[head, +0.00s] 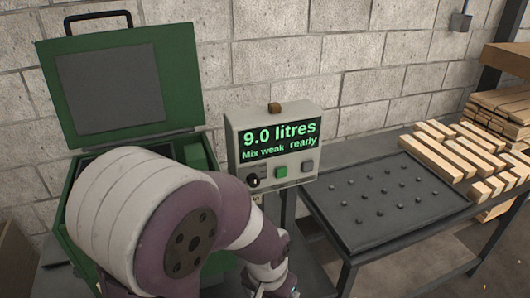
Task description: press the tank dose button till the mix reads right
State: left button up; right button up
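A grey control box (232,150) stands in the middle of the head view. Its dark display (279,139) reads "9.0 litres" and "Mix weak ready" in green. Below the display are a black knob (253,180), a green button (281,172) and a grey button (307,166). No label shows which one is the dose button. My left arm crosses the lower left, and its wrist end, with what seems to be my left gripper (282,288), is below the box at the bottom edge. Its fingers are too cut off to read. My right gripper is out of view.
An open green case (183,62) stands left, partly behind my arm. A dark tray (375,220) with several small dark lumps lies on the bench to the right. Several wooden slats (462,148) lie behind it. A block wall closes the back.

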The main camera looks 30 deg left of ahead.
pick_arm(q)
grip_shut()
dwell(1.8)
